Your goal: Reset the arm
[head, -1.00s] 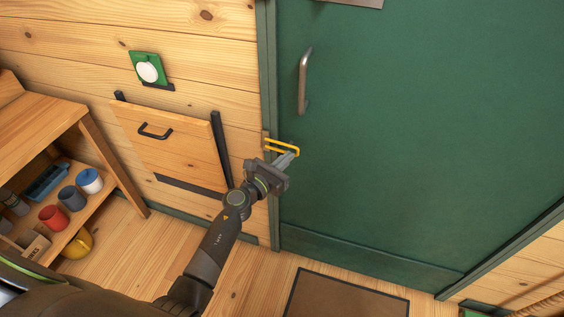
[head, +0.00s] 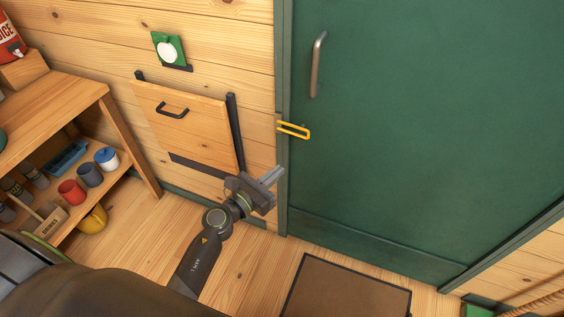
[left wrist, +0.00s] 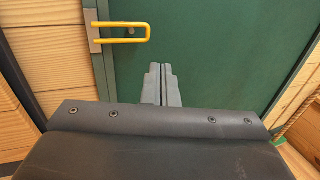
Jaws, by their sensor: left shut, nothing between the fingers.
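My left gripper (head: 271,177) is shut and empty in the head view, in front of the lower left edge of the green door (head: 420,130). It is below and apart from the yellow latch loop (head: 294,130) on the door's left edge. In the left wrist view my left gripper (left wrist: 163,70) shows its two fingers together, with the yellow latch loop (left wrist: 125,31) up and to the left and the green door (left wrist: 230,50) behind. My right gripper is in neither view.
A wooden panel with a black handle (head: 172,110) is on the wall left of the door. A shelf (head: 60,122) with several mugs stands at the left. A brown mat (head: 345,290) lies on the floor before the door. The floor around it is bare.

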